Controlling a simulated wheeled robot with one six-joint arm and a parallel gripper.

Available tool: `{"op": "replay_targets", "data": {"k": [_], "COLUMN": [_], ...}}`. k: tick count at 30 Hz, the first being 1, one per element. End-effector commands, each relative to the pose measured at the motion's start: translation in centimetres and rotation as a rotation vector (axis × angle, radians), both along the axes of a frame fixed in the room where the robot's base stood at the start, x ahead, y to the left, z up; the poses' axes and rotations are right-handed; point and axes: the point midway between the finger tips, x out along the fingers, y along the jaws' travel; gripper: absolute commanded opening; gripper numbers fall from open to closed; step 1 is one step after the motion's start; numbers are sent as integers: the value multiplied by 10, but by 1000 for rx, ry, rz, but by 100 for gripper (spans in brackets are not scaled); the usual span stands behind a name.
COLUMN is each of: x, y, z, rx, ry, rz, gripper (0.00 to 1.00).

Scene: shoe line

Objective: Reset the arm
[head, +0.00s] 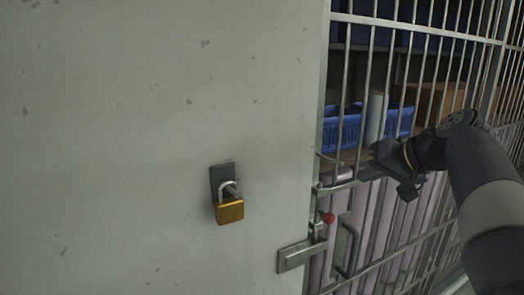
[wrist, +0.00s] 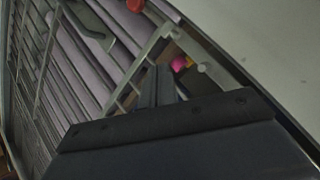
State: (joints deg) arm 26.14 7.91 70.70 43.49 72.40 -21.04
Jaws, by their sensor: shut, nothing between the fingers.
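My gripper (head: 388,157) is at the right of the head view, in front of the barred cage door (head: 372,60). My dark arm reaches to it from the lower right. In the wrist view the two fingers (wrist: 158,80) lie close together, shut and empty. They point toward the bars and a metal frame strip (wrist: 205,67). I cannot tell whether the fingertips touch the bars.
A pale wall panel (head: 110,130) fills the left, with a brass padlock (head: 229,211) on a dark plate. A latch (head: 297,257) and red knob (head: 328,218) sit at the door edge. Blue baskets (head: 348,130) stand behind the bars.

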Motion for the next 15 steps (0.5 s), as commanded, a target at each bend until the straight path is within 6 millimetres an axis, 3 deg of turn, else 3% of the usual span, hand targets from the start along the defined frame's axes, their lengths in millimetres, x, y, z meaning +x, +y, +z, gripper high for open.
{"op": "replay_targets", "data": {"k": [6,15], "x": [-25,-38], "y": [-15,-22], "z": [23,34], "rx": [-1,0], "ry": [-2,1], "rz": [-2,0], "gripper": [0,0]}}
